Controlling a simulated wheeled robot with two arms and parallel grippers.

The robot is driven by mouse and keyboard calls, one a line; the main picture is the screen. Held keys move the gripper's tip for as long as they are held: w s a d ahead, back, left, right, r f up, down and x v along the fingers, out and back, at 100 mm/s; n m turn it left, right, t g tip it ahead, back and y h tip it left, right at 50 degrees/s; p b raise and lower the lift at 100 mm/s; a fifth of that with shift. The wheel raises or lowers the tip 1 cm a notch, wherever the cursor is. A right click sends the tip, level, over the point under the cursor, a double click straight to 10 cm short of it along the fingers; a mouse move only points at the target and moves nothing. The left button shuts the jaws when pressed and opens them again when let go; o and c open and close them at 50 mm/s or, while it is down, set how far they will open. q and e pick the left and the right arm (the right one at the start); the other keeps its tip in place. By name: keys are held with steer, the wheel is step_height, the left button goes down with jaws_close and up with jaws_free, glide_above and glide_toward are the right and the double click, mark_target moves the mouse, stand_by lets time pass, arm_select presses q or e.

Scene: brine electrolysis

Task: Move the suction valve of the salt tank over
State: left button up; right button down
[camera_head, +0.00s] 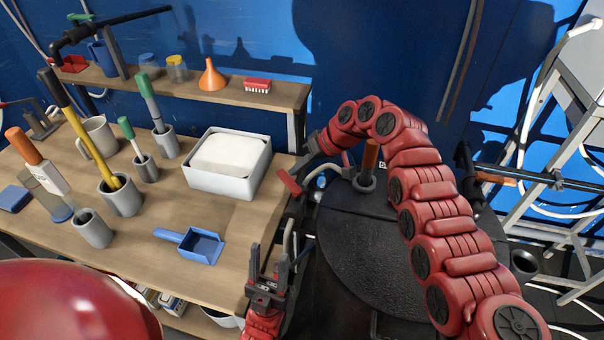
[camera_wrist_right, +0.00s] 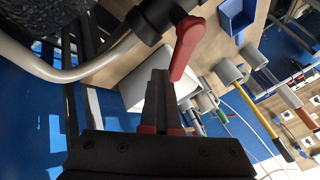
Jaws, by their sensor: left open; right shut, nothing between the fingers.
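The valve's red lever (camera_head: 289,182) shows in the head view between the table's right edge and the black round tank (camera_head: 345,255). In the right wrist view the red lever (camera_wrist_right: 187,46) sits on a black valve body (camera_wrist_right: 155,17) with a pale hose beside it. My right gripper (camera_wrist_right: 160,76) is shut and empty. Its fingertips are close beside the lever; I cannot tell whether they touch. My left gripper (camera_head: 268,258) is open and empty, pointing up by the table's front right edge.
The wooden table (camera_head: 235,225) holds a blue dustpan (camera_head: 197,245), a white bin (camera_head: 227,165) and several grey cups with tools. A dark valve with an orange handle (camera_head: 490,177) and a ladder (camera_head: 545,155) are at right.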

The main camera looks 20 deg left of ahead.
mark_target(280, 175)
steer(key=shift+s+a+f+b, duration=0.15)
steer(key=shift+s+a+b, duration=0.15)
steer(key=shift+a+b, duration=0.3)
steer(key=shift+s+a+b, duration=0.2)
steer(key=shift+a+b, duration=0.1)
steer(key=shift+b, duration=0.1)
steer(key=shift+s+a+b, duration=0.35)
steer(key=shift+a, duration=0.05)
steer(key=shift+s+a, duration=0.2)
steer(key=shift+s, duration=0.1)
steer(key=shift+r, duration=0.2)
stand_by(1.1)
